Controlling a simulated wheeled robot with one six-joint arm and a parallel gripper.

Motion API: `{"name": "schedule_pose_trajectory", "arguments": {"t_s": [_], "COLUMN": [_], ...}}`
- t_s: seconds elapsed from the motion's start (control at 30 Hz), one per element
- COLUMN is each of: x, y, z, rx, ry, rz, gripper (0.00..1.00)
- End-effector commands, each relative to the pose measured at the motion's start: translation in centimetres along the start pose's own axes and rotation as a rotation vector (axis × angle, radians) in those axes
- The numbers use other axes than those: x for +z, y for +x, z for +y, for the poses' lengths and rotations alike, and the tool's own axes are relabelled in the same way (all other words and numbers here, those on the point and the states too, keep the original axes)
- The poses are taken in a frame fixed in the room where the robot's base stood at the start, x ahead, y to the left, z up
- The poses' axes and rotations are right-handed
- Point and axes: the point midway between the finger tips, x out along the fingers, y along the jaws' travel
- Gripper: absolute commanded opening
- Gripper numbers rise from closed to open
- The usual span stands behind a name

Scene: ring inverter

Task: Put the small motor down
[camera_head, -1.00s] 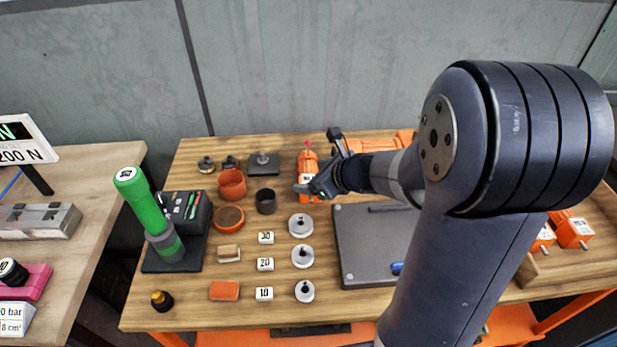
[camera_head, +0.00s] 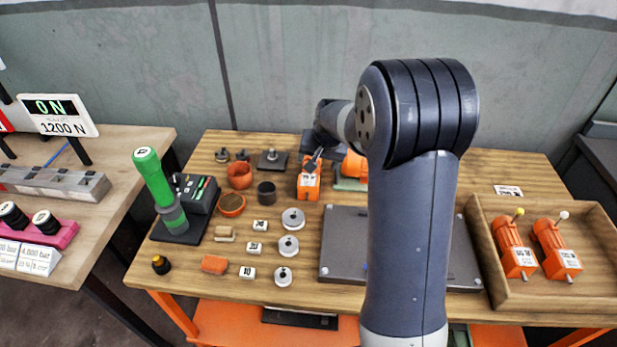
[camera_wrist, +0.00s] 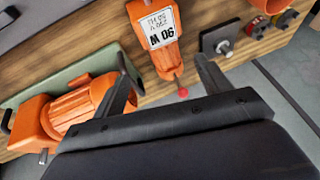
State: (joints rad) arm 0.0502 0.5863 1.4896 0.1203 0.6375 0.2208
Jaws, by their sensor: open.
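A small orange motor (camera_head: 309,182) with a white label stands on the wooden bench, left of a larger orange motor (camera_head: 354,166). In the wrist view the small motor (camera_wrist: 155,35) shows its label and a red-tipped shaft. It lies beyond and between the two spread fingers of my gripper (camera_wrist: 163,68), with gaps on both sides. In the head view my gripper (camera_head: 317,158) is over the small motor's far end, partly hiding it.
A wooden tray (camera_head: 488,250) at the right holds two orange motors. A dark grey plate (camera_head: 342,240) lies in front. Cups, grey discs (camera_head: 289,246) and number cards fill the left. A green-handled tool (camera_head: 160,190) stands at the far left.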

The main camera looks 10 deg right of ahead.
Motion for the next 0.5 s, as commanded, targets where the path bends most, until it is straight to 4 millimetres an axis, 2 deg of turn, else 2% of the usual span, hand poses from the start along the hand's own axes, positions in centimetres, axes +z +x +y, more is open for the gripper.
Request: {"name": "schedule_pose_trajectory", "arguments": {"t_s": [0.3, 0.5], "x": [0.1, 0.1], "y": [4.4, 5.4], "z": [0.0, -0.1], "rx": [0.000, 0.000], "ry": [0.002, 0.003], "rz": [-0.003, -0.002], "gripper": [0.73, 0.73]}}
